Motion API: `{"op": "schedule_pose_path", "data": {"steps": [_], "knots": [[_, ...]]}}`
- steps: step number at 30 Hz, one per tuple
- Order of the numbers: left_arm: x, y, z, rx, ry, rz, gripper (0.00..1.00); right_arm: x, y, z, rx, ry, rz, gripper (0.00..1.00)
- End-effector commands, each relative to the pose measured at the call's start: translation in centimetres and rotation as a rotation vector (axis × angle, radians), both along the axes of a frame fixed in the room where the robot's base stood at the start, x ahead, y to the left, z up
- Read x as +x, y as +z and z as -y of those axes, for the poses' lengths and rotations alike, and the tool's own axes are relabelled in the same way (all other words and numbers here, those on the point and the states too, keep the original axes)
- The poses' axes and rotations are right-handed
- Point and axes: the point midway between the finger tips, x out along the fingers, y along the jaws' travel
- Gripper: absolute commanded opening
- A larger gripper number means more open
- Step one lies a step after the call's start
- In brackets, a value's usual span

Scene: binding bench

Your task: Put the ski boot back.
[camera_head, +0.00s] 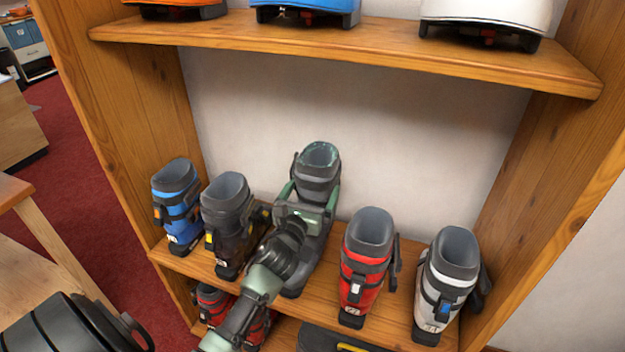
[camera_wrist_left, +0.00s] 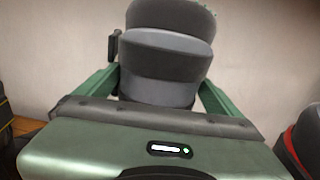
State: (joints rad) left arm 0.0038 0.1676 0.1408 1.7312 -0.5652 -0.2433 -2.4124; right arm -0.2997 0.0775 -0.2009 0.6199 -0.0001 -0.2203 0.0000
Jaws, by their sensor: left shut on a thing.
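A dark grey ski boot with a greenish cuff rim (camera_head: 318,172) stands about upright in the middle of the lower shelf (camera_head: 390,325), between a black-brown boot (camera_head: 228,222) and a red boot (camera_head: 366,268). My left gripper (camera_head: 314,192) is shut on its upper part, with one green finger on each side. The boot also fills the middle of the left wrist view (camera_wrist_left: 168,50), between the fingers. My arm hides much of its lower part, so I cannot tell if its sole touches the shelf. My right gripper is not in view.
A blue boot (camera_head: 177,205) stands at the left end of this row and a white-grey boot (camera_head: 447,282) at the right. An upper shelf (camera_head: 350,46) with boots is above. Wooden side walls (camera_head: 115,90) close in the rack. More boots show below.

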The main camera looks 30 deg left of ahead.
Motion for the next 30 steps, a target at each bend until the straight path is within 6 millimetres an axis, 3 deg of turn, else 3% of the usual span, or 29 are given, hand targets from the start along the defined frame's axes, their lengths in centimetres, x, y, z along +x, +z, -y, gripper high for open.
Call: {"op": "schedule_pose_path", "data": {"steps": [4,13,25,26,30], "knots": [[0.1,-0.1,0.0,0.004,-0.002,0.013,0.23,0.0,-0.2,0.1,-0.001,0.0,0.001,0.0],[0.1,-3.7,0.0,0.003,-0.002,0.013,0.23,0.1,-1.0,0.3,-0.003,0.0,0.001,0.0],[0.1,-4.1,0.0,0.005,-0.003,0.013,0.23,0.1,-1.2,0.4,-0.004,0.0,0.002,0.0],[0.0,-4.8,0.0,0.002,0.0,0.002,0.99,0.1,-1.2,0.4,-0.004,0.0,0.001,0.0],[0.0,-4.7,0.0,0.001,0.0,0.002,1.0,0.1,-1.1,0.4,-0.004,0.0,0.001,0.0]]}}
